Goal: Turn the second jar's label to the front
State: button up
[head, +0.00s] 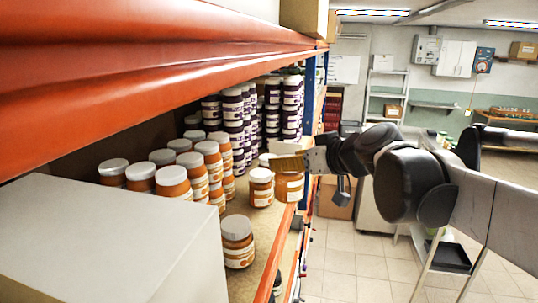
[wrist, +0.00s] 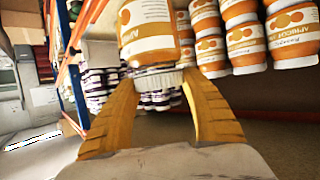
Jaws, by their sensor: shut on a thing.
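My gripper (head: 284,164) is shut on an apricot jar (head: 289,187) with an orange body, its yellow fingers at the lid. In the head view this jar is at the shelf's front edge; I cannot tell whether it touches the shelf. In the wrist view the fingers (wrist: 158,85) close around the white lid, and the jar (wrist: 148,30) appears inverted with part of its white label showing. A second white-lidded jar (head: 260,187) stands just left of the held one, label partly visible. A nearer jar (head: 237,242) stands upright by the shelf edge with its label partly visible.
Several apricot jars (head: 173,183) stand in stacked rows deeper on the shelf. Dark purple jars (head: 233,108) are stacked behind them. A large white box (head: 110,240) fills the near left, and an orange beam (head: 150,60) runs above. Some shelf surface is bare between the jars.

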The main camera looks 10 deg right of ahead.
jog(key=w+a+f+m+t+h, duration=0.1)
jog(key=w+a+f, duration=0.1)
jog(key=a+f, duration=0.7)
jog(key=shift+a+m+h+b, duration=0.3)
jog(key=shift+a+h+b, duration=0.05)
jog(key=shift+a+h, duration=0.1)
jog(key=shift+w, duration=0.1)
jog(key=shift+f, duration=0.3)
dwell(0.3)
jog(key=o, duration=1.5)
jog(key=shift+c, duration=0.2)
jog(key=shift+d, duration=0.1)
